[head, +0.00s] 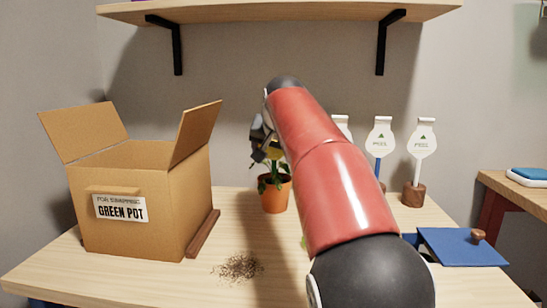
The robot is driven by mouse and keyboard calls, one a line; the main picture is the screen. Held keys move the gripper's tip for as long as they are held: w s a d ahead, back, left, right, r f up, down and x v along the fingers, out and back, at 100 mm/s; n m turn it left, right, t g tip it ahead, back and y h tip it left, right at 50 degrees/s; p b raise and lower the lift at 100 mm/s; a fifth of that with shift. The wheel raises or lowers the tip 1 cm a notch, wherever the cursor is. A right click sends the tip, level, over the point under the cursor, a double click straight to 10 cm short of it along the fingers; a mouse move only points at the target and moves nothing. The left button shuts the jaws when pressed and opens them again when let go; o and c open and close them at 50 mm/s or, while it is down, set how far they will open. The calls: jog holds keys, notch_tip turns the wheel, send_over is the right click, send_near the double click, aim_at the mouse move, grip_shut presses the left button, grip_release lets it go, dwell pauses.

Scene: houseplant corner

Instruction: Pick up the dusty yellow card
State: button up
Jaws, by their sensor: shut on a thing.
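My gripper (259,156) is above the terracotta pot (275,196) in the head view, partly hidden behind my red arm. It is shut on a small yellow piece (276,153), which looks like the dusty yellow card. The card is just above the green leaves of the plant (272,179). Most of its outline is hidden by my gripper and arm. I cannot tell whether its lower end touches the plant or the soil.
An open cardboard box (160,215) labelled GREEN POT stands at left, a brown wooden strip (203,234) beside it. Loose dark soil (238,267) lies on the table in front. White tags (421,140) stand in wooden bases at right, behind a blue board (460,248). A shelf (280,12) hangs above.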

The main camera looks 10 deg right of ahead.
jog(key=shift+r, duration=0.15)
notch_tip(320, 180, up, 10)
jog(key=p, duration=0.4)
dwell(1.0)
